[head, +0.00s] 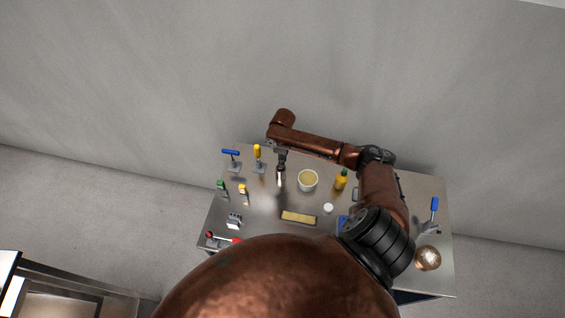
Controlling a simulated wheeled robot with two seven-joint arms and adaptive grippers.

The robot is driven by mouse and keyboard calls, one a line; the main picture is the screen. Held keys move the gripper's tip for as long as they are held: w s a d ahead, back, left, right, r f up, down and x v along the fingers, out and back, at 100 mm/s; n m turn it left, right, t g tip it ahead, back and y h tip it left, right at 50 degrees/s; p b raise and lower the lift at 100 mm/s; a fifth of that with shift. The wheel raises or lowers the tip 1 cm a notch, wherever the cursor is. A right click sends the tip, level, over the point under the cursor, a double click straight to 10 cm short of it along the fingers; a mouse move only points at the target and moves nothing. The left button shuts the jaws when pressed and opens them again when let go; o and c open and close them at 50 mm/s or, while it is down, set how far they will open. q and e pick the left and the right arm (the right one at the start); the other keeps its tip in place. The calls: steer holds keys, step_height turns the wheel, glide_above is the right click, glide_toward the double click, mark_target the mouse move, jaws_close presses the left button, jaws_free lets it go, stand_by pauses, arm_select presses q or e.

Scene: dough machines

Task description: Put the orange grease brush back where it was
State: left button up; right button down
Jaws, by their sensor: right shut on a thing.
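My right gripper (281,165) hangs over the back left part of the steel table (270,235), left of a white bowl. It is shut on a small slim thing (280,179) with a pale lower end. Its handle is mostly hidden by the fingers, so I cannot tell its colour or whether its tip touches the table. No clearly orange brush shows in the open. A yellow-handled tool (257,152) stands in a grey holder (258,168) just left of the gripper. My left gripper is not in view.
The white bowl (308,181) has yellow contents. A yellow bottle (341,182), a yellow slab (298,217) and a white round piece (328,208) lie nearby. Blue-handled tools stand left (231,153) and right (434,205).

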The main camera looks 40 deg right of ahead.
steer(key=shift+f, duration=0.9)
steer(key=shift+f, duration=0.2)
steer(key=c, duration=1.8)
jaws_free()
steer(key=shift+r, duration=0.15)
step_height(320, 180, up, 12)
steer(key=shift+r+b, duration=0.1)
steer(key=shift+b, duration=0.55)
